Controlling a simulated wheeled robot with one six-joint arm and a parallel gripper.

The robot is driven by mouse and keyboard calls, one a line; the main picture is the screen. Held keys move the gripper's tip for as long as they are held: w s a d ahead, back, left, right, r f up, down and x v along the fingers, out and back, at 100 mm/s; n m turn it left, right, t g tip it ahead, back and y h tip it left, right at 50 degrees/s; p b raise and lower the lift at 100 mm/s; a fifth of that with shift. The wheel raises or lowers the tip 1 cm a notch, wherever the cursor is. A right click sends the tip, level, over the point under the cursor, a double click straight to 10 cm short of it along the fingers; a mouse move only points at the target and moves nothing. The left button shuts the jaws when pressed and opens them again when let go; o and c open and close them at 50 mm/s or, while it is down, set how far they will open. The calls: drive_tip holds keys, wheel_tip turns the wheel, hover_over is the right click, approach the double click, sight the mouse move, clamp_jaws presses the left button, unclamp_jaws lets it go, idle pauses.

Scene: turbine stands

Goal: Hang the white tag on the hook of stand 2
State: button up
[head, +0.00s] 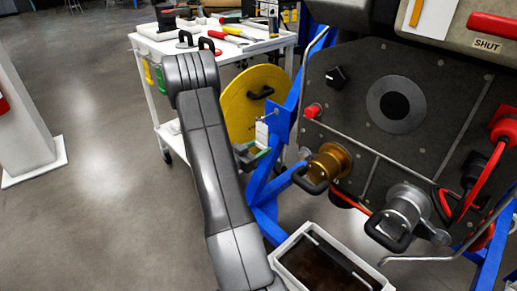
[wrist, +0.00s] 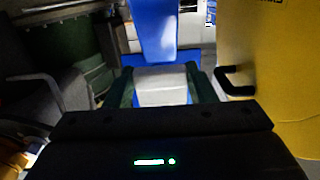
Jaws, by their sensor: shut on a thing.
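The white tag (head: 262,134) stands upright in my gripper (head: 252,155), close to the blue bracket plate (head: 284,120) of the blue stand frame. In the wrist view, my gripper (wrist: 162,92) has its two dark green fingers shut on the sides of the white tag (wrist: 162,86). The blue plate (wrist: 153,28) rises just beyond the tag in that view. A thin wire-like piece, perhaps the hook (head: 270,115), shows near the tag's top. I cannot tell if tag and hook touch. No stand number is readable.
A yellow disc (head: 254,104) with a black handle is just behind my gripper. A white tool cart (head: 150,95) stands beyond it. The dark panel (head: 365,70) with a brass fitting (head: 330,165) is at right. A grey bin (head: 290,258) sits below. The floor at left is open.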

drive_tip(key=o, duration=1.6)
drive_tip(key=v, duration=0.6)
drive_tip(key=shift+s+a, duration=0.3)
drive_tip(key=x, duration=0.7)
drive_tip(key=shift+a, duration=0.15)
